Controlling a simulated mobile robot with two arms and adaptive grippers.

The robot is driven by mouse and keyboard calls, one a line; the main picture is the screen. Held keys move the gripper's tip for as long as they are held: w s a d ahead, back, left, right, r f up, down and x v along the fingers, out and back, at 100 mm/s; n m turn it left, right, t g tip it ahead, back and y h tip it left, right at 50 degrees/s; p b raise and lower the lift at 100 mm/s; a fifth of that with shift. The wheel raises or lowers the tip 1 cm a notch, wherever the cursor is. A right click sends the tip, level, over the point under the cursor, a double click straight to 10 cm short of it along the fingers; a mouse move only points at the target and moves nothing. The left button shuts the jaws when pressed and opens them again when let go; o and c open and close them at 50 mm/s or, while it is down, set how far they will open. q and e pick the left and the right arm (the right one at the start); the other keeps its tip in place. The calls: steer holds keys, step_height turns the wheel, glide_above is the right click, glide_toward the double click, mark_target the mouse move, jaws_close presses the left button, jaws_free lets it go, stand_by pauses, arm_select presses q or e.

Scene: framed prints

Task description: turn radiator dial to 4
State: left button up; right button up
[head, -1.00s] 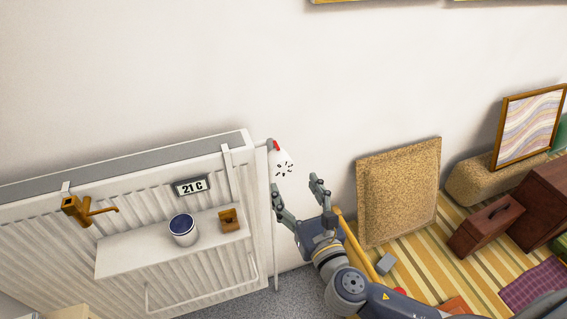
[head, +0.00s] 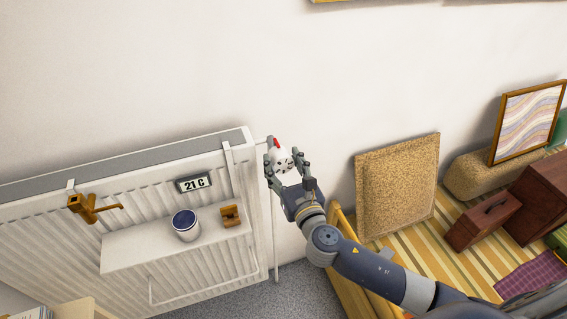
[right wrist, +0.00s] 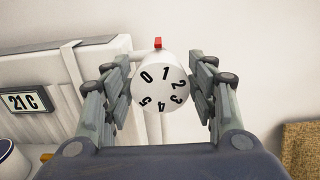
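The radiator dial (head: 281,160) is a white round knob at the radiator's upper right corner. Its face shows the black numbers 0 to 5 in the right wrist view (right wrist: 161,92). A fixed red mark (right wrist: 158,43) stands above the dial, between 0 and 1 and nearer the 1. My right gripper (head: 284,158) has one finger on each side of the dial, close against it; in the right wrist view (right wrist: 161,80) hardly any gap shows. The contact surfaces are partly hidden. My left gripper is out of view.
The white radiator (head: 222,256) carries a 21 C display (head: 195,183), a shelf (head: 150,246) with a blue-topped cup (head: 185,226), and a brown hook (head: 92,209). A cork-like board (head: 398,187) leans on the wall to the right. The wall above the dial is clear.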

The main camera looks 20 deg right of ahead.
steer(key=c, duration=0.4)
steer(key=shift+m, duration=0.3)
